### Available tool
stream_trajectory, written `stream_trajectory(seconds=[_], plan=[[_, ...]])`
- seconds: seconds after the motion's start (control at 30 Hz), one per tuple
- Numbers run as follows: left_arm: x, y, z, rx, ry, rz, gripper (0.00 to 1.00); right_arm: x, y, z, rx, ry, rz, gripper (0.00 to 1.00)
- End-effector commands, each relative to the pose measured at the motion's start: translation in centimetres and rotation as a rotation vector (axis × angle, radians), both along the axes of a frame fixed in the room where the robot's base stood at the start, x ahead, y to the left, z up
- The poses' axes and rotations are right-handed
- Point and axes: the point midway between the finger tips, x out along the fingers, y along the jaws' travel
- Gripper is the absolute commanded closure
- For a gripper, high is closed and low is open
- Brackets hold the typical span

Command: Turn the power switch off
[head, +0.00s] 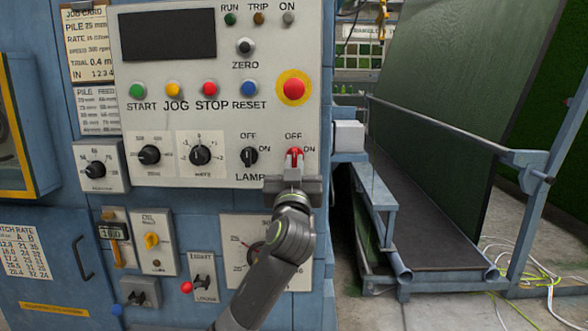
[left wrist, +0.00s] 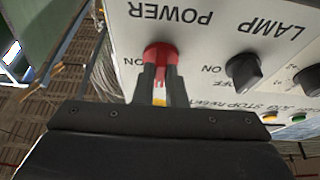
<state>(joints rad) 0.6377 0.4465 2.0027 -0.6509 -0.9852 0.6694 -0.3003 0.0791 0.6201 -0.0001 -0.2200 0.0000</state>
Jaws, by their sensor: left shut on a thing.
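The power switch (head: 294,154) is a red rotary knob at the lower right of the pale control panel, with OFF above it and ON to its right. My left gripper (head: 293,168) is in front of it, its fingers shut on the knob. In the left wrist view the red power switch (left wrist: 161,53) sits between the two dark fingertips (left wrist: 162,82), with the POWER label upside down above. The fingers cover part of the knob, so I cannot tell which way it points. My right gripper is not in view.
The black lamp switch (head: 249,156) is close on the left of the power switch. A red emergency button (head: 294,88) on a yellow ring is above. A gauge (head: 240,240) is partly behind my arm. A framed conveyor (head: 430,200) stands at the right.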

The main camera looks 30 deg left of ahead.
Motion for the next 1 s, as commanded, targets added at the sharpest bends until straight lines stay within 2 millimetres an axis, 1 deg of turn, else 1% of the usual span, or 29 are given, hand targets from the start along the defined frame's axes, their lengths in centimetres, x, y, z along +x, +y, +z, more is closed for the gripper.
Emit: stream_trajectory(seconds=[0.03, 0.27, 0.3, 0.43, 0.47, 0.8, 0.87, 1.0], plan=[[0.1, 0.0, -0.3, -0.006, 0.004, 0.0, 1.0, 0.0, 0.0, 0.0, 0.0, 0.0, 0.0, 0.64], [0.1, 0.0, -0.3, -0.007, 0.005, 0.0, 1.0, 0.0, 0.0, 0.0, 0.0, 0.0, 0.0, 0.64], [0.1, 0.0, -0.3, -0.007, 0.005, -0.001, 0.87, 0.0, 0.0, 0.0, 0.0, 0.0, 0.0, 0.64], [0.1, 0.0, -0.2, -0.005, 0.004, -0.001, 0.7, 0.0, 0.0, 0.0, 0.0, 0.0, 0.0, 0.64], [0.0, 0.0, -0.2, -0.004, 0.003, -0.001, 0.67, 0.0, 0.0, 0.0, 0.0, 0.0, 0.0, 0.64], [-0.2, -0.2, -0.3, -0.001, 0.001, -0.001, 0.67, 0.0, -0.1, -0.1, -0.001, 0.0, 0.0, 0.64], [-0.6, -0.4, -0.5, -0.002, 0.002, -0.001, 0.67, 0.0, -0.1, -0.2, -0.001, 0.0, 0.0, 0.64], [-2.3, -1.5, -1.5, -0.004, 0.001, -0.003, 0.67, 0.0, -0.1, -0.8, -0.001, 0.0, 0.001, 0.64]])
